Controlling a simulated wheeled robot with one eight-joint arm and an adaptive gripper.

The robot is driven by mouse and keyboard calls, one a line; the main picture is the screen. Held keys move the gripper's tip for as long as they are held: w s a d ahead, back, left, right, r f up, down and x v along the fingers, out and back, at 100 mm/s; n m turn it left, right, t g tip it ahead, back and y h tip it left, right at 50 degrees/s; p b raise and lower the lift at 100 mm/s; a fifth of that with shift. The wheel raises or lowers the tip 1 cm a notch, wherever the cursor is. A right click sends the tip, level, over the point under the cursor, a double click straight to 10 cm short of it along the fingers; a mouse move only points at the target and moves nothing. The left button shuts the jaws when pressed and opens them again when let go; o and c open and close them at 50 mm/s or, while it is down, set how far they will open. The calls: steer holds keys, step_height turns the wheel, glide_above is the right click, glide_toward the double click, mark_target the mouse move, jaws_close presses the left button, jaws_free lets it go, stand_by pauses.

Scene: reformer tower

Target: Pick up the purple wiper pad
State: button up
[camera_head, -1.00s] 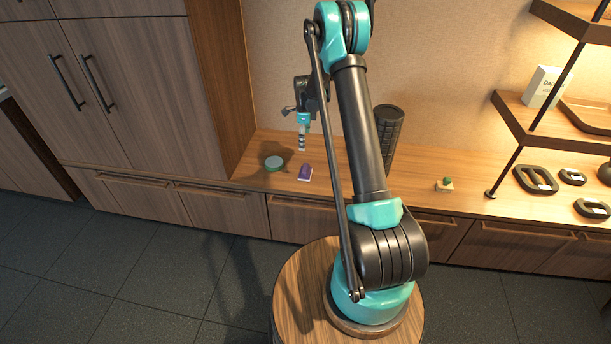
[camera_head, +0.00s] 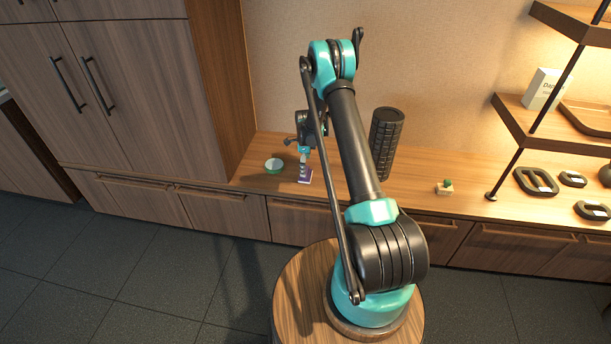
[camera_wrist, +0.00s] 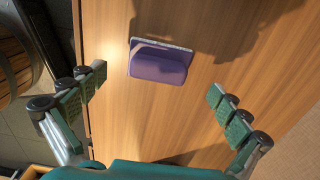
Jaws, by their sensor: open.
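The purple wiper pad (camera_wrist: 158,66) lies on the wooden counter, a rounded purple block on a pale-edged base. In the wrist view it is at the upper middle, ahead of the gap between the fingers. In the head view the pad (camera_head: 305,177) is partly hidden behind my gripper (camera_head: 303,166). In the wrist view my gripper (camera_wrist: 155,93) is open and empty, its fingers spread wide to the left and right. No contact with the pad shows.
A tall black ribbed container (camera_head: 386,143) stands behind to the right. A small block with a green top (camera_head: 445,187) sits further right. The counter (camera_head: 400,190) between these is clear.

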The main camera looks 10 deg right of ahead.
step_height(320, 180, down, 4)
steer(key=shift+s+r, duration=0.1)
steer(key=c, duration=1.3)
steer(key=shift+r, duration=0.1)
step_height(320, 180, up, 20)
steer(key=shift+f, duration=0.1)
steer(key=o, duration=0.5)
steer(key=c, duration=0.3)
steer(key=shift+f, duration=0.1)
steer(key=shift+c, duration=0.2)
